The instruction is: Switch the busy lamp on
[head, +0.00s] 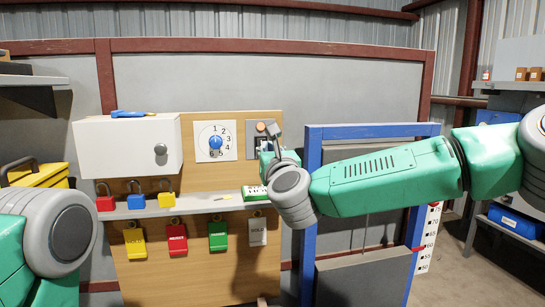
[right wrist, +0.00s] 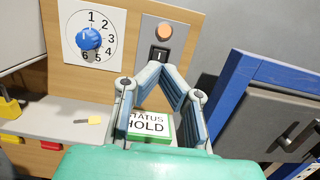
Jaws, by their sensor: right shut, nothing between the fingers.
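The lamp is a round orange dome (right wrist: 165,32) on a grey plate (right wrist: 182,45) fixed to the wooden board; it also shows in the head view (head: 261,126). I cannot tell whether it is lit. Below it is a black rocker switch (right wrist: 159,53) with a white mark. My right gripper (right wrist: 160,69) is shut and empty, its fingertips meeting just below the switch in the picture. I cannot tell whether they touch it. In the head view the right gripper (head: 272,133) is in front of the plate and partly hides it. Only my left arm shows, without its gripper.
A dial with a blue knob (right wrist: 89,39) is left of the plate. A green-edged sign reading "STATUS HOLD" (right wrist: 148,127) lies on the shelf (head: 180,208) below. A blue frame (head: 313,165) stands to the right. Padlocks (head: 136,201) and hanging coloured tags (head: 177,239) are to the left.

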